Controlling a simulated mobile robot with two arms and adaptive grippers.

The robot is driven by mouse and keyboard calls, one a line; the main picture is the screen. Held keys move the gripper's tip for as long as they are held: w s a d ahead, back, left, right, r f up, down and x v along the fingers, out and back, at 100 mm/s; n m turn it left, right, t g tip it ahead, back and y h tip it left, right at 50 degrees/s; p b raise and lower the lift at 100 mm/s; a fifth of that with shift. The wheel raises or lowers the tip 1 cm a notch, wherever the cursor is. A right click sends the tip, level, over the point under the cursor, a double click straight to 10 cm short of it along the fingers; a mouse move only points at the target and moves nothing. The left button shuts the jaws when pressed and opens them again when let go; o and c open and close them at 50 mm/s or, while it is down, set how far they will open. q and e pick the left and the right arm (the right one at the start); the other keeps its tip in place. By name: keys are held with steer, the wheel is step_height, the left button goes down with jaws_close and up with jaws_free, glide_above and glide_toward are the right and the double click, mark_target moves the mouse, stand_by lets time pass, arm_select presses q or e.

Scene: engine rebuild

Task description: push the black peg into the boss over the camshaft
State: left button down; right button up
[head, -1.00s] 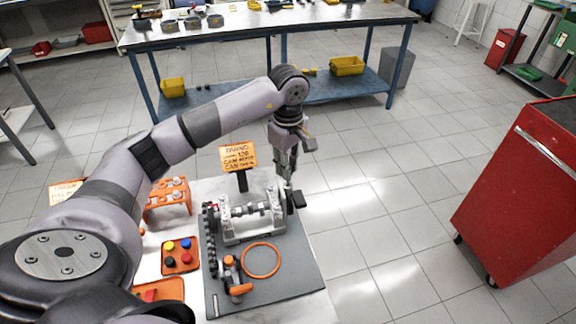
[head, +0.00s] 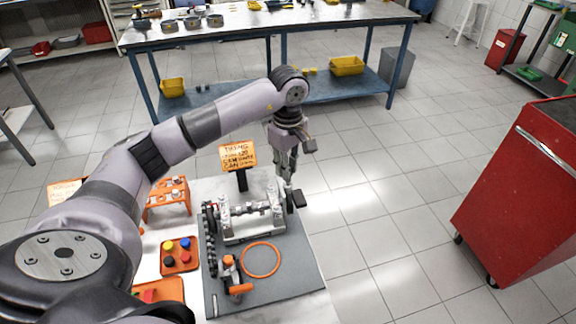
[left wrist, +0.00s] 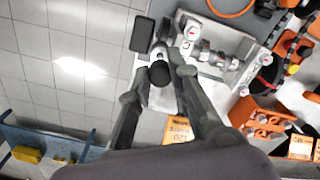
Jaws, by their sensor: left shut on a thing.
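The camshaft (head: 250,209) lies across its light grey holder (head: 240,232) on the dark grey mat (head: 295,268). It also shows in the left wrist view (left wrist: 208,56). My left gripper (head: 287,174) points down over the right end of the holder. In the left wrist view its fingers stand either side of the black peg (left wrist: 159,73), and the gripper is shut on it. The black rounded end of the peg shows beside the end of the camshaft. The boss is hard to make out there, and I cannot tell how deep the peg sits. My right gripper is out of view.
A black block (head: 299,199) stands right beside the holder. An orange sign (head: 238,157) stands behind. An orange tray (head: 191,264) with coloured pieces is on the left.

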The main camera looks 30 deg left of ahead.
arm_select(q)
steer(key=shift+f+b, duration=0.45)
steer(key=shift+f, duration=0.1)
steer(key=shift+f+b, duration=1.05)
steer(key=shift+f, duration=0.2)
stand_by(0.5)
steer(key=c, duration=1.7)
jaws_free()
steer(key=shift+r, duration=0.2)
steer(key=shift+r+p, duration=0.8)
steer(key=shift+r, duration=0.55)
steer(key=shift+o, duration=0.3)
steer(key=o, duration=0.5)
